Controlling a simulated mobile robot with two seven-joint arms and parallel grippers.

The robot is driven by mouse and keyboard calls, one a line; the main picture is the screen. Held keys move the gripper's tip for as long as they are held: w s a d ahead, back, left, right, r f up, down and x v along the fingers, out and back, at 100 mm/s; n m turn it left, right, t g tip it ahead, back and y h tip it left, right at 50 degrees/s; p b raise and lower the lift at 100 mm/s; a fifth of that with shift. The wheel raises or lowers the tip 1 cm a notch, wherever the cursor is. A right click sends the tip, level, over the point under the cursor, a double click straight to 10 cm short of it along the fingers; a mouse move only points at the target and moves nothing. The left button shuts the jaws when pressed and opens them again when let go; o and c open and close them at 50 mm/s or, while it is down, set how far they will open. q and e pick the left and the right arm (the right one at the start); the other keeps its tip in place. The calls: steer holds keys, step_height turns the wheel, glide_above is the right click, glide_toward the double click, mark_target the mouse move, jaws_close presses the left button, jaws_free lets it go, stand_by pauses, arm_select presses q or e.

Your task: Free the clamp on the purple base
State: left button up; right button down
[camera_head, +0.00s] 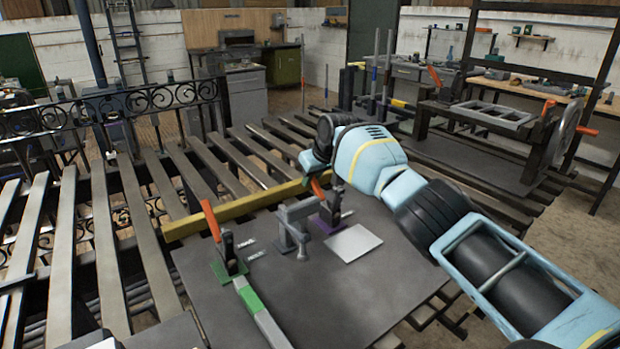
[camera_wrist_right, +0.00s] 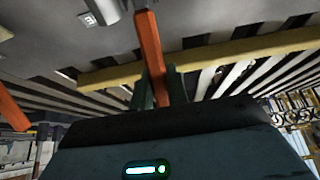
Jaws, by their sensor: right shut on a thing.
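The clamp on the purple base (camera_head: 324,224) stands on the dark metal table, behind a grey T-shaped fixture. Its orange handle (camera_head: 317,188) rises steeply to my right gripper (camera_head: 316,176), which comes in from the right. In the right wrist view, the orange handle (camera_wrist_right: 150,45) runs between the two fingers of my right gripper (camera_wrist_right: 157,88), which is shut on it. The palm hides the handle's end. A second clamp, with a green base (camera_head: 228,268) and a raised orange handle (camera_head: 211,220), stands to the left. My left gripper is out of view.
The dark table (camera_head: 350,300) holds a grey fixture (camera_head: 293,225), a pale plate (camera_head: 353,243) and a green-and-grey bar (camera_head: 260,312). A yellow beam (camera_head: 235,207) lies along the table's far edge. Slatted metal racks (camera_head: 110,235) fill the left. The table's front right is clear.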

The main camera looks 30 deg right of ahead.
mark_target(318, 186)
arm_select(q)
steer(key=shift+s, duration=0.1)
arm_select(e)
steer(key=shift+f, duration=0.2)
steer(key=c, duration=1.4)
jaws_free()
steer(key=shift+o, duration=0.2)
steer(key=shift+r, duration=0.1)
